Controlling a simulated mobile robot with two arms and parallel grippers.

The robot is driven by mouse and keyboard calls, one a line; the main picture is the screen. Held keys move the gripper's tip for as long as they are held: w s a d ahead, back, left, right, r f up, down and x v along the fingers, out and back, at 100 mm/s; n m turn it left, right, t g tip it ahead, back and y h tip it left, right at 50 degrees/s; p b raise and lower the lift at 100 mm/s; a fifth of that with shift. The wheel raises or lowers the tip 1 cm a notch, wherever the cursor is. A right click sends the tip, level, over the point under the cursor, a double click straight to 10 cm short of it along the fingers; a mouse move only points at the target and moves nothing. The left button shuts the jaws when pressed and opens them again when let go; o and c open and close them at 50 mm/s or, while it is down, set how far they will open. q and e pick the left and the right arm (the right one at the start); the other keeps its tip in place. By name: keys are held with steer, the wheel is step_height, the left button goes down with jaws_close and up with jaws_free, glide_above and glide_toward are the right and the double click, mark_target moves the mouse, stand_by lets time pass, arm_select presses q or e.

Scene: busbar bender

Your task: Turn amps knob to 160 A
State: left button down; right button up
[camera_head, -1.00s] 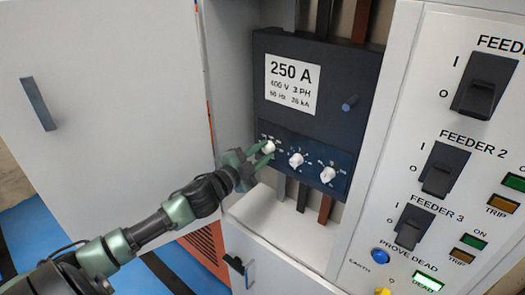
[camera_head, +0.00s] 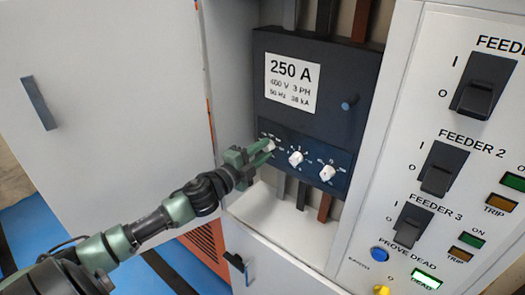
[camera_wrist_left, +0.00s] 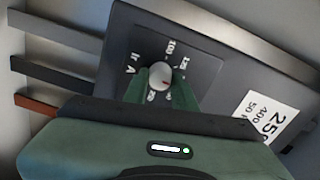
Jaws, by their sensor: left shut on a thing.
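The amps knob (camera_head: 269,146) is the leftmost of three white knobs on the dark blue strip of the breaker. The fingers hide part of the scale. My right gripper is not in view.
Two more white knobs (camera_head: 296,158) and (camera_head: 327,173) sit just right of the amps knob. An open cabinet door (camera_head: 110,100) stands left, and a feeder switch panel (camera_head: 440,120) stands right.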

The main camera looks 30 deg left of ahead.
arm_select(q)
steer(key=c, duration=1.1)
jaws_free()
steer(key=shift+s, duration=0.15)
steer(key=shift+s+f, duration=0.1)
steer(key=shift+s, duration=0.15)
steer(key=shift+s+a+b, duration=0.15)
steer(key=shift+s+b, duration=0.35)
steer(key=shift+s, duration=1.3)
steer(key=shift+s+a+b, duration=0.1)
steer(key=shift+s+b, duration=0.4)
steer(key=shift+s, duration=1.25)
